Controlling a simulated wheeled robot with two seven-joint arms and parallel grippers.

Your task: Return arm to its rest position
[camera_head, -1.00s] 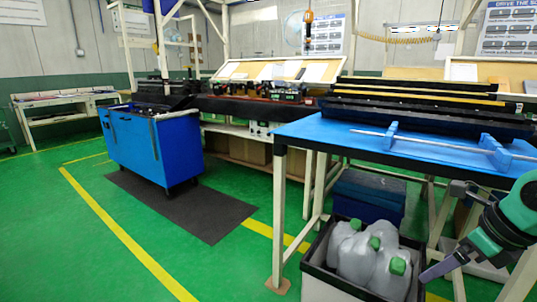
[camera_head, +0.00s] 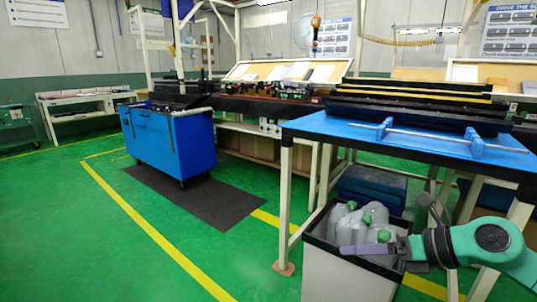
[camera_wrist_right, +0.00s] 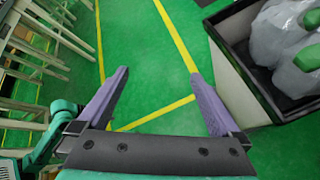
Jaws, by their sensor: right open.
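My right arm comes in from the lower right of the head view. Its gripper (camera_head: 350,249) points left, in front of the crate of grey jugs. In the right wrist view the two purple fingers (camera_wrist_right: 162,100) stand wide apart, with only green floor and yellow lines between them. The gripper is open and empty. My left gripper is not in view.
A crate (camera_head: 345,275) holds grey jugs (camera_head: 343,222) with green caps, close to my right gripper. A blue-topped table (camera_head: 345,128) stands above and behind it. A blue cart (camera_head: 170,148) is at the left on a dark mat (camera_head: 222,208). Green floor at the left is open.

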